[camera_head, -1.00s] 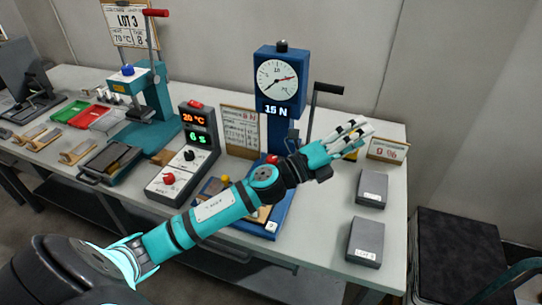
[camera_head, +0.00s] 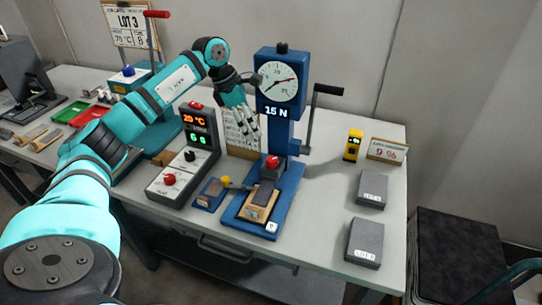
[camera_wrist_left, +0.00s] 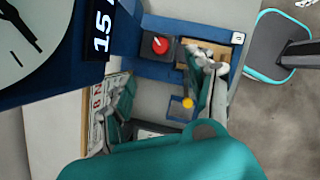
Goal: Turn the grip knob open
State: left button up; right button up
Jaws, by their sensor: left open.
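The blue force tester (camera_head: 283,135) has a round dial and a "15 N" display. A red knob (camera_head: 272,162), which I take as the grip knob, sits low on its front, above a tan block with a dark strip (camera_head: 262,198) on the tester's base. The red knob also shows in the left wrist view (camera_wrist_left: 160,45). My left gripper (camera_head: 246,138) is open and empty, pointing down just left of the tester's column, above and left of the red knob, apart from it. Its fingers show in the left wrist view (camera_wrist_left: 165,92). My right gripper is not in view.
A control box (camera_head: 182,170) with "20 °C" and "6" displays stands left. A small blue block with a yellow ball (camera_head: 225,180) lies between. The tester's black crank (camera_head: 318,105) sticks out right. A yellow device (camera_head: 353,145) and two grey boxes (camera_head: 372,188) stand right.

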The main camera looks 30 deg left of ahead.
aim_at(272, 159)
pick_arm(q)
jog(key=p+x, duration=0.2)
jog(key=x, duration=1.1)
jog(key=shift+w+d+r, duration=0.1)
jog(key=shift+w, duration=0.05)
jog(key=shift+d+f, duration=0.1)
jog(key=shift+f, duration=0.35)
